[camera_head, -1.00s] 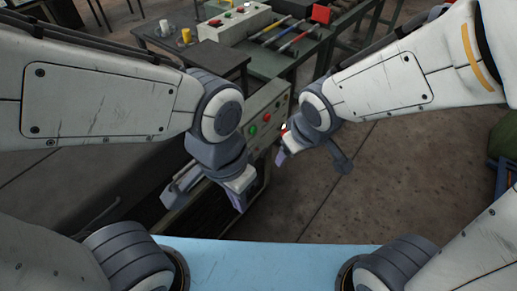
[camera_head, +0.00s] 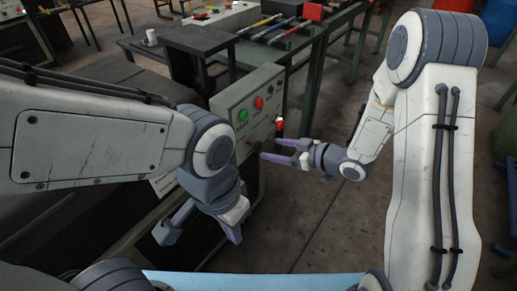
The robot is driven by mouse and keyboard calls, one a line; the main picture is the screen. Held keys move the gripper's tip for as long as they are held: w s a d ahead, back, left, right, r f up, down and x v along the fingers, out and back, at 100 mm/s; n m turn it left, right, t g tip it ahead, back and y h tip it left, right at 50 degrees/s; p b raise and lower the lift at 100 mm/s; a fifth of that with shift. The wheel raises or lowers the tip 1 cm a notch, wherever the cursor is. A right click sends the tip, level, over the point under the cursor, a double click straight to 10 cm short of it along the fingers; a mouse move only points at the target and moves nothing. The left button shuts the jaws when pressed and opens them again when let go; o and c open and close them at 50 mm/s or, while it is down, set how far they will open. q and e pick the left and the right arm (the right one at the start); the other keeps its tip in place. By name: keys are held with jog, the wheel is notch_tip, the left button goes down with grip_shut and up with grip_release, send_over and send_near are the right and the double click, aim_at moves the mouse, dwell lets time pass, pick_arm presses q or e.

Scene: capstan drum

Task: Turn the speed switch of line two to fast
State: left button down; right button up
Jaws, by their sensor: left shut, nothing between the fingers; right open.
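A grey-green control panel (camera_head: 232,102) stands in the middle of the head view, on the side of a dark machine. It carries a green button (camera_head: 243,115), a red button (camera_head: 259,103) and a small red-and-white part (camera_head: 279,123) at its right end. I cannot tell which part is the speed switch or how it is set; no line label is readable. My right gripper (camera_head: 272,150) is open and empty, pointing left just in front of and below the panel's right end.
A dark table (camera_head: 195,38) with a light mug (camera_head: 152,37) stands behind the panel. The concrete floor (camera_head: 330,225) right of the machine is clear.

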aim_at(260, 146)
jog(key=b+x, duration=0.1)
jog(key=x, duration=0.6)
jog(key=shift+w+a+f, duration=0.1)
grip_shut()
